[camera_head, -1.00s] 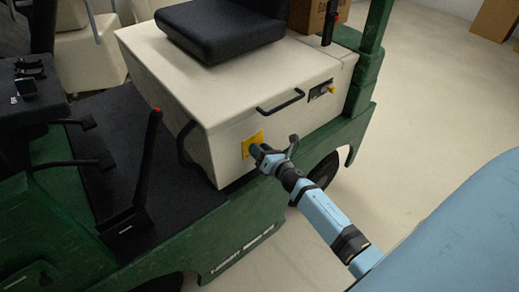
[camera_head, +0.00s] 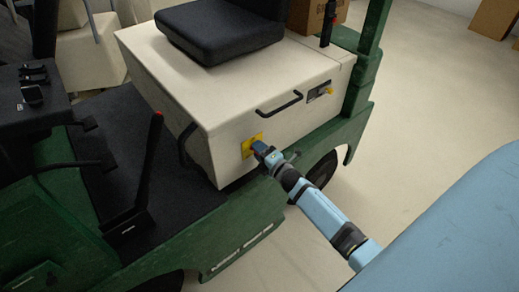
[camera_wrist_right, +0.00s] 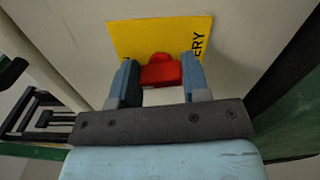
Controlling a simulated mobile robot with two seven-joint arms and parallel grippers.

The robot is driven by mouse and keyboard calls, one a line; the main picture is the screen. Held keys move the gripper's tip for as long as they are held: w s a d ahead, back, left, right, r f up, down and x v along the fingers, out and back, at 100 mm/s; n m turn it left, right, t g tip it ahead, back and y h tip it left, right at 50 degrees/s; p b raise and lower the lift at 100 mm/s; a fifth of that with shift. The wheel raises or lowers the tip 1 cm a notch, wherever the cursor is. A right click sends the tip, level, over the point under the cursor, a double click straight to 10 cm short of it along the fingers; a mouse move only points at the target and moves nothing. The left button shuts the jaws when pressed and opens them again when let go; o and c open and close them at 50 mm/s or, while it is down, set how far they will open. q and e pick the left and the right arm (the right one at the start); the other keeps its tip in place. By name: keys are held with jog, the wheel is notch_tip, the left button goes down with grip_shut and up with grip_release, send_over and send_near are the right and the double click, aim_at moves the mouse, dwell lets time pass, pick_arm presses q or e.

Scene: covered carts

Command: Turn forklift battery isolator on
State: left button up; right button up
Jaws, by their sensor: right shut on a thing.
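The battery isolator shows as a red knob (camera_wrist_right: 160,70) in front of a yellow plate (camera_wrist_right: 125,35) in the right wrist view. Part of the word "BATTERY" can be read on the plate. In the head view the yellow plate (camera_head: 247,146) is on the side of the forklift's cream battery box (camera_head: 222,125). My right gripper (camera_wrist_right: 160,75) has its two fingers on either side of the red knob and is shut on it. In the head view my right gripper (camera_head: 259,148) hides the knob. My left gripper is not in view.
A black seat (camera_head: 222,32) is on top. A black lever with a red tip (camera_head: 150,160) stands at the left. Open floor lies at the right.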

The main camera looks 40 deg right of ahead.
jog(key=shift+f+m, duration=0.1)
jog(key=shift+m, duration=0.8)
jog(key=o, duration=0.9)
jog(key=s, duration=0.9)
jog(key=s+d, duration=0.1)
jog(key=s, duration=0.3)
jog(key=shift+s, duration=0.4)
